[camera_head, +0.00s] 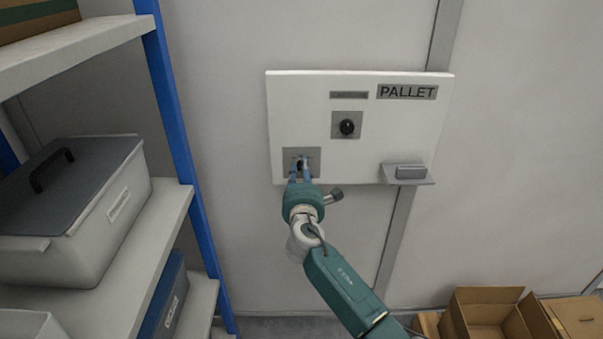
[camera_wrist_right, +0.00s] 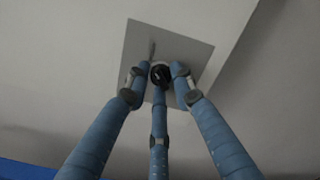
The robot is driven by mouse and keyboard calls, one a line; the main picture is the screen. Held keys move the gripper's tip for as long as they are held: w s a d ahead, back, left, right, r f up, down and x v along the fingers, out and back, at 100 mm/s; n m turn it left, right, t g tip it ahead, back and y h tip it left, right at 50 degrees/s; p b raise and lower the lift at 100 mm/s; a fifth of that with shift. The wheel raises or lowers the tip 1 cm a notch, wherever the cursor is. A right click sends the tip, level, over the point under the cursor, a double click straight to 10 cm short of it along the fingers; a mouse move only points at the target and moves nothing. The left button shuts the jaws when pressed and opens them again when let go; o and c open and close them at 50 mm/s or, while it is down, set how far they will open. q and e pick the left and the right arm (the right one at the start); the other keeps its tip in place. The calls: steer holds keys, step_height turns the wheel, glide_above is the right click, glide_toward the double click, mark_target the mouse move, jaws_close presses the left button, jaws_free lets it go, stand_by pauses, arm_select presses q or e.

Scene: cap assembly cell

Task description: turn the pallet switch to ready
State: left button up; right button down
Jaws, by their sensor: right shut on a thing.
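A white panel (camera_head: 290,110) on the wall carries a "PALLET" label (camera_head: 407,92). A black round knob (camera_head: 347,127) sits on a grey square plate at the panel's middle. A second grey plate (camera_head: 288,155) is at the panel's lower left; it also shows in the right wrist view (camera_wrist_right: 195,50). My right gripper (camera_head: 300,165) is at this lower-left plate, its blue fingers shut on a dark knob (camera_wrist_right: 160,73). The fingers hide part of that knob, and I cannot read its setting. My left gripper is not in view.
A small ledge (camera_head: 422,182) with a grey block (camera_head: 410,171) juts from the panel's lower right. A shelf rack with a blue post (camera_head: 172,100) and a lidded grey bin (camera_head: 110,215) stands at left. Open cardboard boxes (camera_head: 487,312) are on the floor at lower right.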

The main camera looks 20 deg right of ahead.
steer(key=shift+d+r, duration=0.15)
stand_by(0.3)
steer(key=c, duration=1.5)
jaws_free()
steer(key=v, duration=1.2)
